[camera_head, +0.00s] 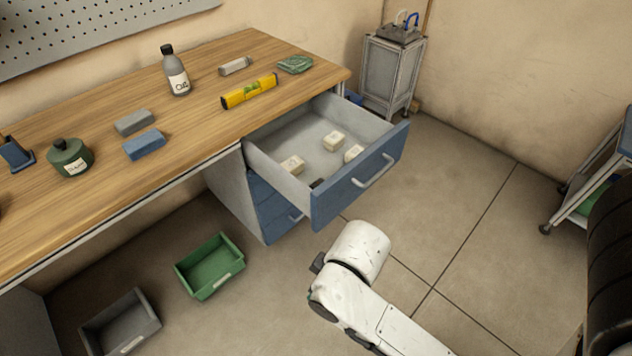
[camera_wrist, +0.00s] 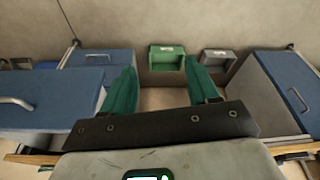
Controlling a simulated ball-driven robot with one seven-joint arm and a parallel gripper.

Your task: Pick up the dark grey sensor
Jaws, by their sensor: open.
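A small dark object (camera_head: 317,183), which may be the dark grey sensor, lies in the open drawer (camera_head: 262,160) close to its front panel. The panel hides part of it, so I cannot be sure what it is. Three cream-white blocks lie in the same drawer; one is the block at the back (camera_head: 334,141). My gripper (camera_wrist: 160,66) shows in the wrist view with two green fingers apart and nothing between them. In the head view my white arm is in front of the drawer, lower in the picture, and the fingers cannot be made out.
The wooden bench (camera_head: 210,130) holds a grey block (camera_head: 134,122), blue block (camera_head: 144,145), grey bottle (camera_head: 176,75), green jar (camera_head: 70,157), yellow level (camera_head: 249,91) and green cloth (camera_head: 295,64). A green bin (camera_head: 210,267) and grey bin (camera_head: 122,323) stand on the floor.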

